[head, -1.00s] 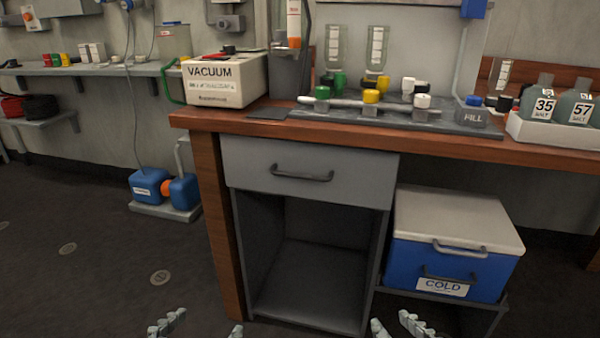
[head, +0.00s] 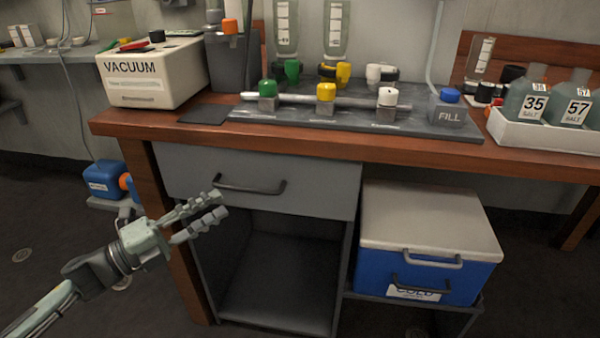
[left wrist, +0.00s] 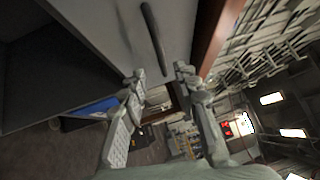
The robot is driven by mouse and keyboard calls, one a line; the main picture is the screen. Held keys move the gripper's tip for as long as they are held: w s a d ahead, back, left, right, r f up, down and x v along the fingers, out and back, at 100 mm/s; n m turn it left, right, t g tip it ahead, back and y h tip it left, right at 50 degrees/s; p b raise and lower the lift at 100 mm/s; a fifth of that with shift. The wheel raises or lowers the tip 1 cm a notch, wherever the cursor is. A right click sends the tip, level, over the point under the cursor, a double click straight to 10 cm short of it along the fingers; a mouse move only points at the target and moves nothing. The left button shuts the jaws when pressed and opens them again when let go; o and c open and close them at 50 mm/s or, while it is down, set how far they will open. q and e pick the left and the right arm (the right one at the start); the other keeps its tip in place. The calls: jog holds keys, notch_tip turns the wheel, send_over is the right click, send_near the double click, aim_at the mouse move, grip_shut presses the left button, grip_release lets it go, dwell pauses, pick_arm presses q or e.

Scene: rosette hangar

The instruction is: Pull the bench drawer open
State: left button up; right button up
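The grey bench drawer (head: 320,190) is shut under the wooden bench top. Its dark bar handle (head: 250,188) runs across its front. My left gripper (head: 217,206) is just in front of the drawer's lower left part, its fingertips near the left end of the handle. In the left wrist view the gripper (left wrist: 160,75) has its two fingers apart with nothing between them, and the handle (left wrist: 155,38) lies beyond the fingertips, apart from them. My right gripper is not in view.
An open cubby (head: 275,285) is below the drawer. A blue COLD cooler (head: 430,235) with a pale lid stands to its right. On the bench top (head: 400,150) are the VACUUM box (head: 150,75), a valve manifold (head: 325,104) and a white tray of bottles (head: 545,135).

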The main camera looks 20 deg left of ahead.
aim_at(247, 190)
pick_arm(q)
jog(key=shift+m+g+h, duration=0.3)
jog(key=shift+m+h, duration=0.1)
jog(key=shift+m, duration=0.2)
jog(key=x, duration=0.8)
jog(key=shift+r, duration=0.1)
jog(key=shift+c, duration=0.2)
grip_shut()
